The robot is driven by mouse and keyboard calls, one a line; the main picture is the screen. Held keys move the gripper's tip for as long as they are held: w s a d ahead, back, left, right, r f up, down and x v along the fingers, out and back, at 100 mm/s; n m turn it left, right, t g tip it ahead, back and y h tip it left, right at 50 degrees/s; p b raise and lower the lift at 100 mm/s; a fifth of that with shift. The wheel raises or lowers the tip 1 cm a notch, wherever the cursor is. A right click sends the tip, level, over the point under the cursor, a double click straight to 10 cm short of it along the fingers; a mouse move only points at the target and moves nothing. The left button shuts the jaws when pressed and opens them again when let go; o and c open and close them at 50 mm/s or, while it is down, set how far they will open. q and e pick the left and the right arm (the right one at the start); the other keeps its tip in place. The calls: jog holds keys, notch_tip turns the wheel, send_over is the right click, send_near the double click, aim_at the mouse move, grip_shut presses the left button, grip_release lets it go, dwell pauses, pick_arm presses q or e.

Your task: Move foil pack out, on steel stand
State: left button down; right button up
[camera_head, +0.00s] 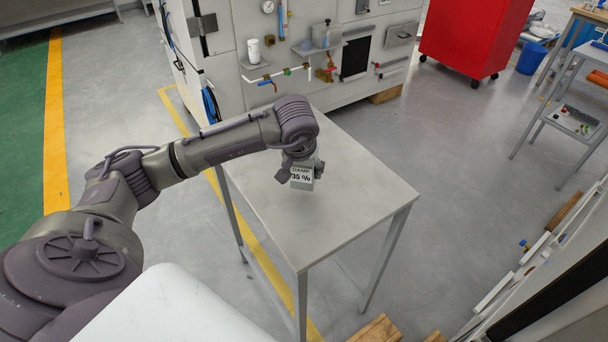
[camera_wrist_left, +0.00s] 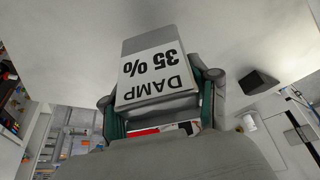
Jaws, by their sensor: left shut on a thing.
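The foil pack (camera_head: 302,178) is a small grey block with a white label reading "DAMP 35 %". My left gripper (camera_head: 300,168) is shut on it and points down over the steel stand (camera_head: 345,215). The stand is a plain grey table with thin legs. The pack appears to be just above the stand's top, with a faint shadow near it; I cannot tell if it touches. In the left wrist view the pack (camera_wrist_left: 150,45) sits between the green-padded fingers (camera_wrist_left: 158,100), label facing the camera. My right gripper is not in view.
The rest of the stand's top is bare. Behind it stands a grey cabinet (camera_head: 240,45) with valves, a gauge and a white cup (camera_head: 254,51). A red cabinet (camera_head: 470,35), a blue bin (camera_head: 531,58) and a side table (camera_head: 572,121) are at the right.

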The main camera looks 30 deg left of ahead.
aim_at(304, 178)
pick_arm(q)
notch_tip(304, 178, down, 3)
jog(key=shift+p, duration=0.3)
jog(key=shift+f, duration=0.2)
jog(key=shift+c, duration=1.4)
grip_release()
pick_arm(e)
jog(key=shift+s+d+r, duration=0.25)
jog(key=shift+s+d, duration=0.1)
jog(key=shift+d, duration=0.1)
pick_arm(q)
jog(key=shift+d+r, duration=0.1)
jog(key=shift+r, duration=0.05)
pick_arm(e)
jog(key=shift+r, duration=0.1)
pick_arm(q)
jog(key=shift+r, duration=0.2)
jog(key=b+v, duration=0.1)
jog(key=v, duration=1)
jog(key=shift+s+r, duration=0.2)
jog(key=shift+r, duration=0.1)
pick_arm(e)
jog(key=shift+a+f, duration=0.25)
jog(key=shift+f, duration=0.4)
